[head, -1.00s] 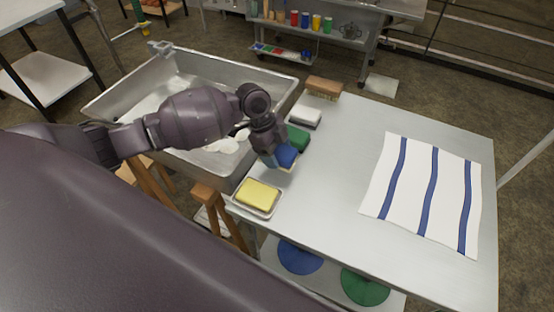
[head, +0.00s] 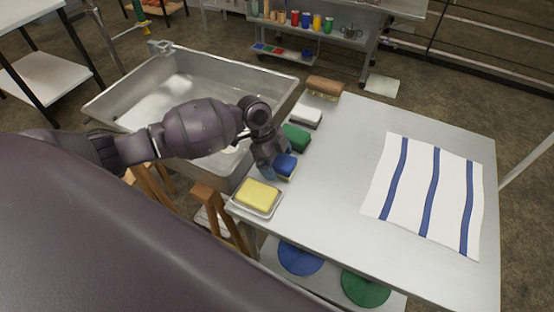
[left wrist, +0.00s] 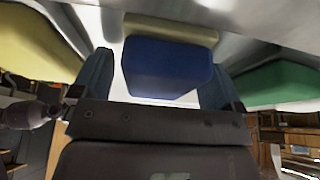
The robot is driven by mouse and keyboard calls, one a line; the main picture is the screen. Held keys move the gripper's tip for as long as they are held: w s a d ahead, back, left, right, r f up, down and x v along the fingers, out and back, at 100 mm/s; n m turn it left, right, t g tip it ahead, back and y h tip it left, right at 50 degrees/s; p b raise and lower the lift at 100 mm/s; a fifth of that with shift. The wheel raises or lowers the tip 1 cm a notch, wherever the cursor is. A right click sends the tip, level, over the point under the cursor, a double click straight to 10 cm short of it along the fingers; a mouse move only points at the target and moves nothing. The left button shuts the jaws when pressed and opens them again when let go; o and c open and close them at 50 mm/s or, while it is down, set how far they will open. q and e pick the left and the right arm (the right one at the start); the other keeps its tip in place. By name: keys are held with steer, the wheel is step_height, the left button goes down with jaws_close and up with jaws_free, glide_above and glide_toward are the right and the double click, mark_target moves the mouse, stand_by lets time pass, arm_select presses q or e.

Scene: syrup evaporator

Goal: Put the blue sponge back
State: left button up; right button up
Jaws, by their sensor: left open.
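The blue sponge (head: 286,164) is at the left edge of the steel table (head: 330,185), in a row between a yellow sponge (head: 257,194) and a green one (head: 296,138). My left gripper (head: 275,166) is open at the blue sponge, on its sink side. In the left wrist view the blue sponge (left wrist: 167,68), with its tan layer, lies between the two spread fingers, with a gap at the left finger. My gripper hides part of the sponge in the head view. My right gripper is out of view.
The yellow sponge sits in a shallow tray. A white sponge or block (head: 306,116) and a brown brush (head: 324,88) continue the row. A striped cloth (head: 425,195) lies on the right. A steel sink (head: 200,80) adjoins the left side. The table's middle is clear.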

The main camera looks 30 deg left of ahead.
arm_select(q)
steer(key=p+v, duration=0.1)
steer(key=v, duration=1.1)
steer(key=shift+r, duration=0.1)
stand_by(0.4)
